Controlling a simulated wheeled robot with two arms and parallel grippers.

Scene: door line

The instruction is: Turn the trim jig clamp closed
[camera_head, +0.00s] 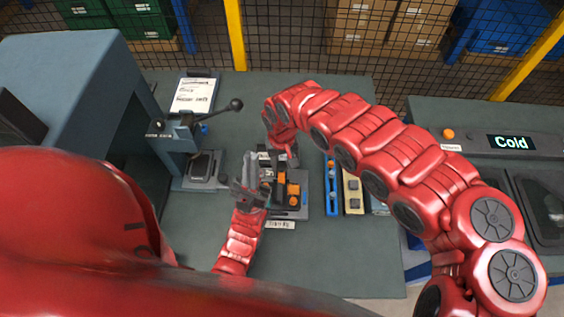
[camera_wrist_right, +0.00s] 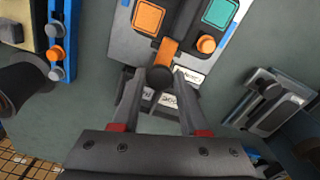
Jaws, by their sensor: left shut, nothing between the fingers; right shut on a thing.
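The trim jig (camera_head: 302,207) is a grey plate with orange parts in the middle of the bench. In the right wrist view its plate (camera_wrist_right: 185,47) carries orange and teal pieces. An orange clamp lever (camera_wrist_right: 168,48) ends in a dark round knob (camera_wrist_right: 160,77). My right gripper (camera_wrist_right: 159,80) is shut on this knob. In the head view the right hand reaches down at the jig's far side, its fingertips mostly hidden. My left gripper (camera_head: 250,183) is shut and empty at the jig's left side, covering part of it.
A press with a black ball-ended lever (camera_head: 235,104) stands left of the jig. Blue (camera_head: 331,187) and cream (camera_head: 353,192) strips with buttons lie to its right. A paper sheet (camera_head: 194,94) lies behind. A station with a "Cold" display (camera_head: 511,142) is at far right.

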